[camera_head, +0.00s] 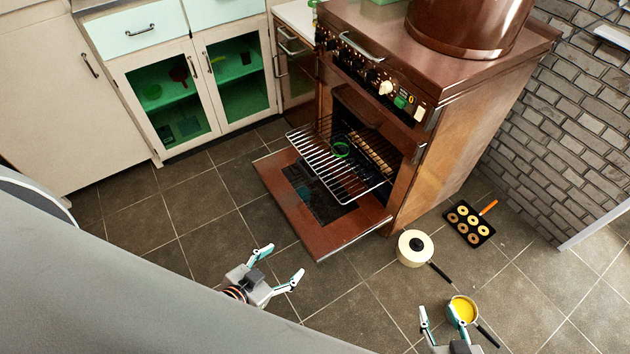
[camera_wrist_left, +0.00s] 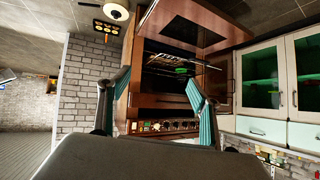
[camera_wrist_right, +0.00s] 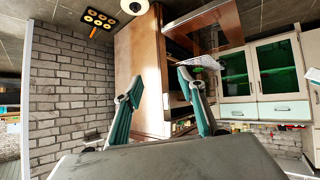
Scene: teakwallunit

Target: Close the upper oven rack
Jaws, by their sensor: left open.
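The brown oven (camera_head: 440,130) stands at the upper middle of the head view with its door (camera_head: 330,225) folded down flat. The upper oven rack (camera_head: 325,165), a wire grid, is pulled well out over the open door. My left gripper (camera_head: 276,266) is open and empty in front of the door, apart from the rack. My right gripper (camera_head: 442,316) is open and empty, lower right, near a yellow-filled pan. In the left wrist view the rack (camera_wrist_left: 172,62) shows beyond the open fingers.
White cabinets (camera_head: 170,95) stand at left. The tiled floor before the door is clear.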

